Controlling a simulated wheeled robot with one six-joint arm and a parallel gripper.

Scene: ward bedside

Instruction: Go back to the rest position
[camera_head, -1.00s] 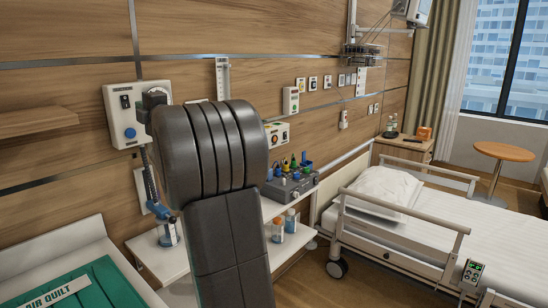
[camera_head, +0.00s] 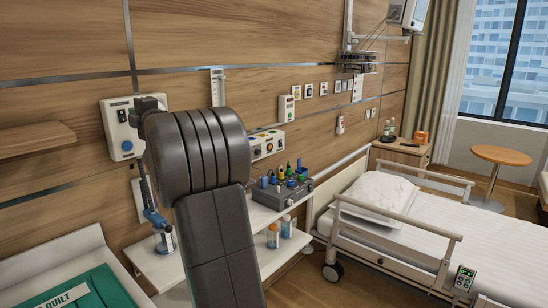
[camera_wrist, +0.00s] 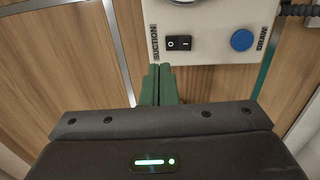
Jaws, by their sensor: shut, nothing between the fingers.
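My gripper (camera_wrist: 159,84) shows in the wrist view as two green fingers close together, shut with nothing between them. It points toward the wooden wall, just below a white suction panel (camera_wrist: 212,28) with a black rocker switch (camera_wrist: 178,43) and a round blue button (camera_wrist: 241,40). In the head view my dark arm stands in front of the shelves, and my gripper is hidden behind it. The suction panel also shows in the head view (camera_head: 116,133), left of my arm.
A white shelf (camera_head: 162,265) with bottles (camera_head: 273,236) and a grey rack (camera_head: 277,195) of coloured items stand by the wall. A bed (camera_head: 500,250) is at right. Floor shows between shelf and bed.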

